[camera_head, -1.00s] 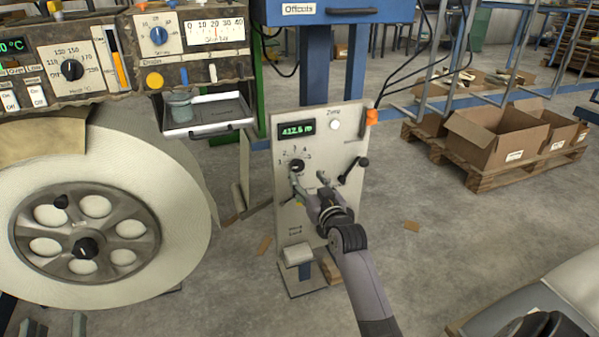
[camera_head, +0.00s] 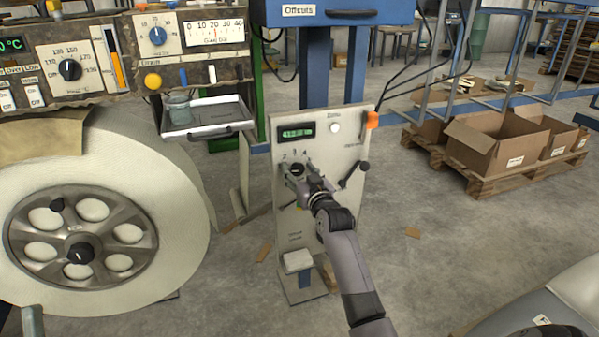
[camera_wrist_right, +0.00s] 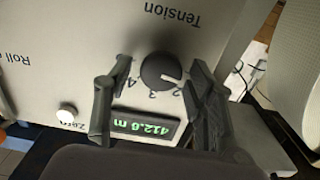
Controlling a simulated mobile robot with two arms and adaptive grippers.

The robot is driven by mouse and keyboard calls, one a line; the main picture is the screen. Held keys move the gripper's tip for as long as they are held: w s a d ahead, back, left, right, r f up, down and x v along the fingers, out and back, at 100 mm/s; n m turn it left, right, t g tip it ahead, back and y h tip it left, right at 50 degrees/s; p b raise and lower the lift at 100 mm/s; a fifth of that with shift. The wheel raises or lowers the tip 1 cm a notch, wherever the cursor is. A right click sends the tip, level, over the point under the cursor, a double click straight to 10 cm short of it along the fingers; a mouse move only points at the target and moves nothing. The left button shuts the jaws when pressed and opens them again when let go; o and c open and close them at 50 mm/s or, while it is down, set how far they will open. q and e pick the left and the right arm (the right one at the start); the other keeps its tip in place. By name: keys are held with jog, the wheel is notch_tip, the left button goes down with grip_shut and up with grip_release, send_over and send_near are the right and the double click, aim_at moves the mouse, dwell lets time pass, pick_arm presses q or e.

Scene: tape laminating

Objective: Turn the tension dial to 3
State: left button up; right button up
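The tension dial (camera_head: 297,170) is a round black knob on the pale upright panel (camera_head: 345,150). In the right wrist view the dial (camera_wrist_right: 160,71) appears upside down under the word "Tension", with numbers including 2, 3 and 4 along its lower side. Its white pointer mark is towards the lower right, on the 2 side of 3. My right gripper (camera_head: 302,178) is at the dial. In its wrist view the right gripper (camera_wrist_right: 158,68) is open, one finger on each side of the dial with small visible gaps. My left gripper is out of view.
The panel also has a green length display (camera_head: 297,131), reading 412.6 m in the wrist view, a white Zero button (camera_head: 335,127) and a black crank lever (camera_head: 354,172). A large pale roll (camera_head: 170,210) stands to the left. Cardboard boxes (camera_head: 497,135) sit on a pallet at right.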

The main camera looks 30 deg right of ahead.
jog(key=c, duration=1)
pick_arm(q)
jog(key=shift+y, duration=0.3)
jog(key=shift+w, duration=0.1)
